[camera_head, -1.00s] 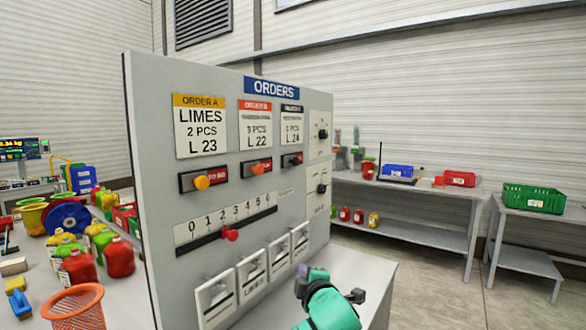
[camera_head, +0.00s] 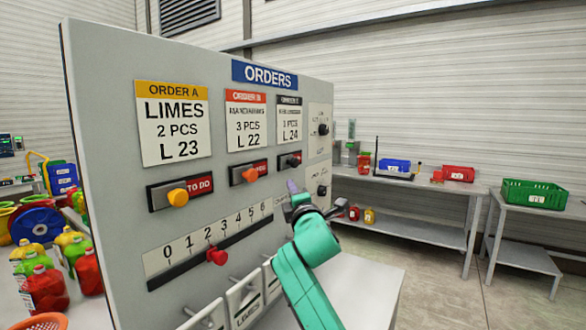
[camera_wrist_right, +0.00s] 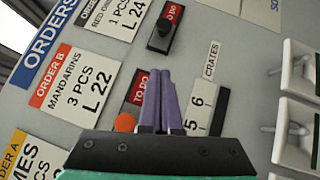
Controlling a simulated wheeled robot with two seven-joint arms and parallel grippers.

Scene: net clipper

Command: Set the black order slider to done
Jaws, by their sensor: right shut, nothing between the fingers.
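The black order slider (camera_head: 293,161) sits under the black-headed Order C card on the grey orders panel (camera_head: 100,200). Red shows to the right of its knob; in the right wrist view the black knob (camera_wrist_right: 166,27) stands beside a red "TO DO" label. My right gripper (camera_head: 293,187) is shut and empty, with its purple fingers just below and in front of this slider. In the right wrist view the fingers (camera_wrist_right: 158,75) point toward the knob and are apart from it. They partly cover the orange slider's red label. My left gripper is out of view.
Yellow (camera_head: 177,197) and orange (camera_head: 250,175) sliders sit left of the black one. A red knob (camera_head: 216,256) rides the numbered crates scale below. White switches (camera_head: 245,300) line the lower panel. Two dials sit at its right edge. Shelves (camera_head: 410,183) stand behind, to the right.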

